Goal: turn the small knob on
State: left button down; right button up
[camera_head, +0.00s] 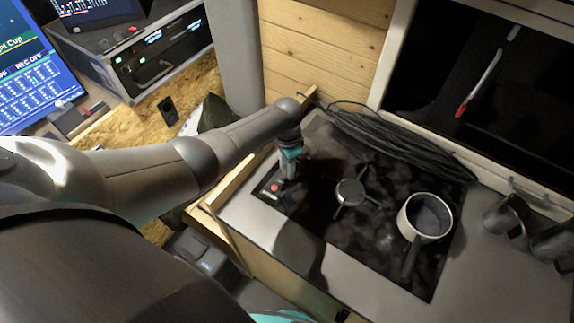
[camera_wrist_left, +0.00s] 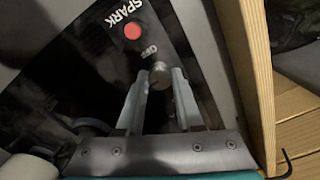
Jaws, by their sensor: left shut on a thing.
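The small knob (camera_wrist_left: 159,75) is a grey metal cylinder on the black stove panel, below the word OFF in the left wrist view. My left gripper (camera_wrist_left: 161,84) has a fingertip on each side of the knob and is shut on it. In the head view my left gripper (camera_head: 287,172) points down at the stove's left corner and hides the knob. A red button (camera_wrist_left: 132,31) marked SPARK sits beside the knob; it also shows in the head view (camera_head: 275,187). The knob's exact angle is hard to read. My right gripper is not in view.
The black cooktop (camera_head: 385,262) has a burner (camera_head: 350,192) and a pot (camera_head: 428,213) with its handle toward the front. Dark cables (camera_head: 400,150) lie along the back. A wooden edge strip (camera_wrist_left: 255,80) runs close beside the gripper. Dark mugs (camera_head: 507,215) stand at right.

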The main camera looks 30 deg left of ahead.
pick_arm(q)
jog(key=c, duration=0.6)
grip_release()
jog(key=shift+o, duration=0.2)
jog(key=shift+r, duration=0.15)
jog(key=shift+r, duration=0.25)
notch_tip(320, 180, up, 14)
jog(key=p, duration=0.1)
jog(key=shift+r, duration=0.25)
jog(key=shift+s+a, duration=0.1)
jog(key=shift+a, duration=0.05)
